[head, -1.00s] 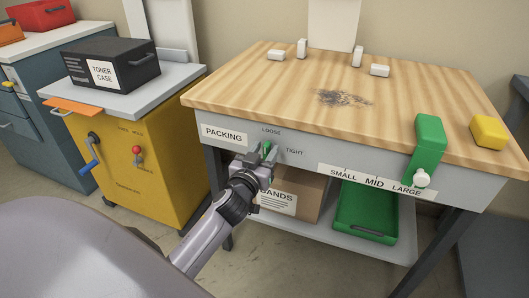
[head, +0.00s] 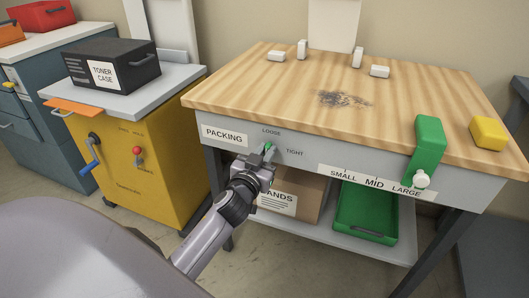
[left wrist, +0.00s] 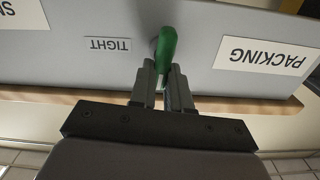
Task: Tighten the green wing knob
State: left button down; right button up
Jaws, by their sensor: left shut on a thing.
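The green wing knob (head: 268,147) is on the front panel of the packing bench, between the LOOSE and TIGHT labels. My left gripper (head: 262,157) is at the knob and hides most of it in the head view. In the left wrist view, the green knob (left wrist: 165,48) stands between the two fingers of the left gripper (left wrist: 165,75), which are shut on it. That view is upside down, with the TIGHT label (left wrist: 108,45) beside the knob. My right gripper is not in view.
The wooden bench top (head: 300,85) holds small white blocks, a yellow block (head: 488,132) and a dark smudge. A green slider piece (head: 430,140) hangs over the SMALL/MID/LARGE scale. Below are a cardboard box (head: 310,190) and a green tray (head: 366,213). A yellow cabinet (head: 150,165) stands left.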

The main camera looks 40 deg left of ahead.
pick_arm(q)
jog(key=m, duration=0.5)
jog(key=d+m, duration=0.1)
jog(key=m, duration=0.1)
jog(key=shift+w+f+m, duration=0.1)
jog(key=shift+w+m, duration=0.1)
jog(key=shift+m, duration=0.2)
jog(key=m, duration=0.5)
jog(key=f+m, duration=0.1)
jog(key=m, duration=0.2)
jog(key=shift+d+m, duration=0.15)
jog(key=shift+m, duration=0.45)
jog(key=c, duration=1.3)
grip_release()
jog(key=shift+o, duration=1.1)
jog(key=shift+w+f, duration=0.1)
